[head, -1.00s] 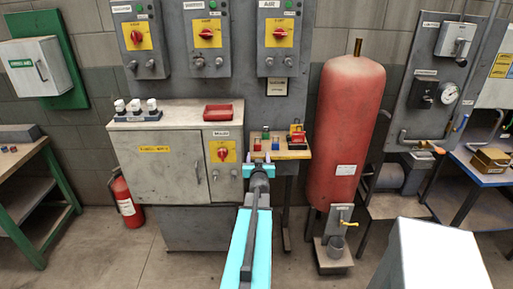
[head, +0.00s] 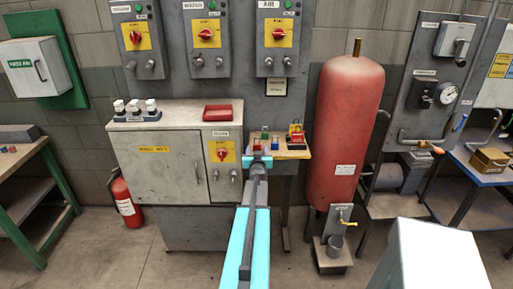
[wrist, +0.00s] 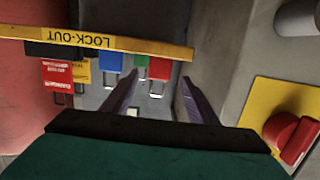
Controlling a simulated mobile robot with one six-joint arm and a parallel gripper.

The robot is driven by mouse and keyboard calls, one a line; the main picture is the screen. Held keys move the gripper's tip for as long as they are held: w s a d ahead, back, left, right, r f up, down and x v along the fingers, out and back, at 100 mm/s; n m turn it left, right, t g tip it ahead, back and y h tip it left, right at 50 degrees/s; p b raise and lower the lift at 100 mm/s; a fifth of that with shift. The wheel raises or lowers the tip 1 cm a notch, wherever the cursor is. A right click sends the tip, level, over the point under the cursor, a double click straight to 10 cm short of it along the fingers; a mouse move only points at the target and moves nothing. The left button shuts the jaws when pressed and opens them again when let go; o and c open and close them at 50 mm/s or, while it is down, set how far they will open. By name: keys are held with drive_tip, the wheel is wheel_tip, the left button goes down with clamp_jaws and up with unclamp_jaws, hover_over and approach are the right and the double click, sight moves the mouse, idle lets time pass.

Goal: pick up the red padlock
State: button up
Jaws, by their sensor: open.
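A red padlock (wrist: 159,69) with a metal shackle shows in the wrist view, by the yellow-edged lock-out shelf. In the head view it is a small red block (head: 257,147) at the left end of the shelf. My gripper (wrist: 158,78) is open, one finger on each side of the padlock in the wrist picture. I cannot tell how far short of it the fingertips are. In the head view my gripper (head: 258,159) is just below and in front of the padlock, its fingers mostly hidden.
Beside it are a green block (wrist: 140,60), a blue padlock (wrist: 111,62) and a red item with white lettering (wrist: 57,75). The lock-out shelf (head: 292,154) stands between a grey cabinet (head: 160,170) and a red tank (head: 345,130). A red rotary switch (wrist: 290,138) is close on the right.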

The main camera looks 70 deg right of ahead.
sight(257, 146)
drive_tip(key=shift+w+d, duration=0.1)
drive_tip(key=shift+d, duration=0.1)
idle(0.3)
drive_tip(key=shift+x, duration=2.5)
drive_tip(key=c, duration=1.2)
